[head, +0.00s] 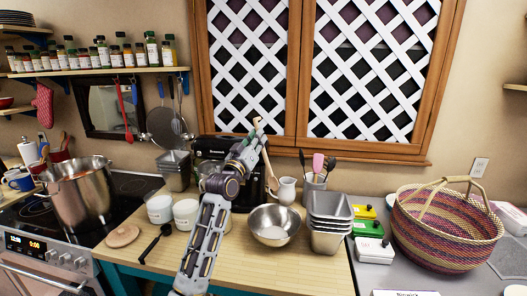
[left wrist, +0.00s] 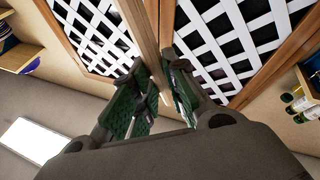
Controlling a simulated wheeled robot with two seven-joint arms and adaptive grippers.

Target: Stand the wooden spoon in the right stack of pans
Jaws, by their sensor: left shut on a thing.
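The wooden spoon (head: 269,170) shows in the head view beside my left gripper (head: 254,138). The gripper is shut on it, with one pale end sticking up above the fingers and the rest slanting down in front of the black coffee machine. In the left wrist view the green-padded fingers (left wrist: 160,92) are seen close up; the spoon is hard to make out against the wooden window frame. The right stack of pans (head: 328,226), several nested grey metal pans, stands on the wooden counter to the right of and below the spoon. My right gripper is in neither view.
A steel bowl (head: 273,226) sits just left of the right stack. A utensil crock (head: 314,184) and white jug (head: 287,190) stand behind. Another pan stack (head: 174,170) is further left. Yellow and green boxes (head: 366,228) and a woven basket (head: 447,229) are at right.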

